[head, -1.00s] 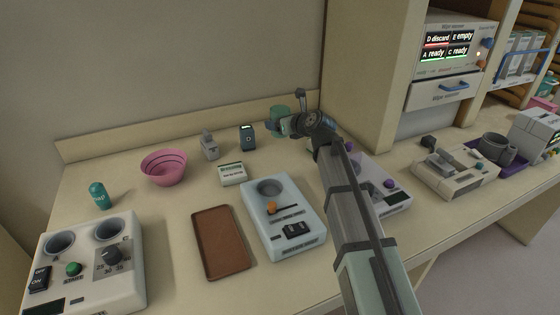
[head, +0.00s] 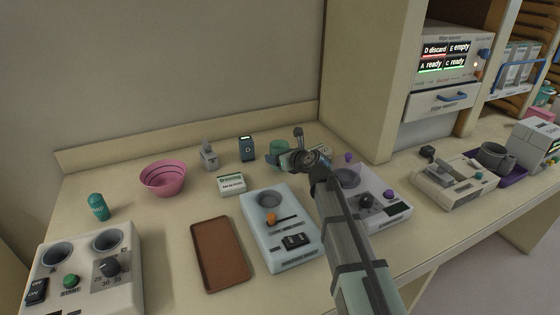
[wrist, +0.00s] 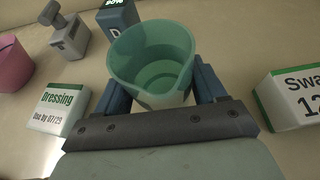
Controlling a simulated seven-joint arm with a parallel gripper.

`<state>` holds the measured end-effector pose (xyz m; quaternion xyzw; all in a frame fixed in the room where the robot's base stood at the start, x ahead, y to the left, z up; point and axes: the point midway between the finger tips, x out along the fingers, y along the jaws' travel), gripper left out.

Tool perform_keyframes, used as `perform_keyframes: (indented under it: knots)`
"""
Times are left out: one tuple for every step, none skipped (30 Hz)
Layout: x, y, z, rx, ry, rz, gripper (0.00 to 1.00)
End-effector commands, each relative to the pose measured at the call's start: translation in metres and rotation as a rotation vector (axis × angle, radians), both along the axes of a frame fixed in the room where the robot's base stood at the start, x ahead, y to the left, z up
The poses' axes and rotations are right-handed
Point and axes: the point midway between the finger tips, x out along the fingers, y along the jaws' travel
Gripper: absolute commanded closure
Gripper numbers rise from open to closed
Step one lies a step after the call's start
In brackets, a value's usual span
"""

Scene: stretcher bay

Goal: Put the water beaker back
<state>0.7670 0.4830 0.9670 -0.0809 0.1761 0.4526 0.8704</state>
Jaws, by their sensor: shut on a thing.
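The water beaker is a translucent green cup (wrist: 152,62), upright between the two fingers of my gripper (wrist: 155,95) in the wrist view. My gripper is shut on it, with one finger on each side. In the head view the beaker (head: 280,146) shows just beyond my gripper (head: 279,158), near the back of the bench. Its lower part is hidden by the gripper, so I cannot tell whether its base touches the bench.
A Dressing box (wrist: 58,110) is left of the beaker and a Swabs box (wrist: 298,98) right. Behind are a grey dispenser (wrist: 69,34) and dark blue device (wrist: 118,20). A pink bowl (head: 163,179), brown tray (head: 220,254) and white devices (head: 279,228) occupy the bench.

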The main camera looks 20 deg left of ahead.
Motion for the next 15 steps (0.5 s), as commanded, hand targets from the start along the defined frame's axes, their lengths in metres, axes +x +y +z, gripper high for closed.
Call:
perform_keyframes:
  knots:
    - [0.000, 0.000, -0.007, 0.000, 0.002, 0.001, 0.65]
    - [0.000, 0.000, -0.010, 0.000, 0.003, 0.000, 0.65]
    - [0.000, 0.000, -0.014, -0.001, 0.002, 0.000, 0.65]
    - [0.000, 0.000, -0.016, 0.000, 0.001, 0.000, 0.65]
    - [0.000, 0.000, -0.017, -0.001, 0.001, 0.000, 0.65]
    - [0.000, 0.000, -0.017, 0.000, 0.000, -0.001, 0.65]
    - [0.000, 0.000, -0.017, 0.000, 0.000, -0.001, 0.65]
    - [0.000, 0.000, -0.017, 0.000, 0.000, -0.001, 0.65]
    - [0.000, 0.000, -0.017, 0.000, 0.000, -0.001, 0.65]
    - [0.000, 0.000, -0.017, 0.000, 0.000, 0.000, 0.65]
    - [0.000, 0.000, -0.017, 0.000, 0.000, 0.000, 0.65]
    - [0.000, 0.000, -0.017, 0.000, 0.000, 0.000, 0.65]
    - [0.000, 0.000, -0.017, 0.000, 0.000, 0.000, 0.65]
    - [0.000, 0.000, -0.017, 0.000, 0.000, 0.000, 0.65]
    - [0.000, 0.000, -0.018, 0.000, 0.000, 0.000, 0.65]
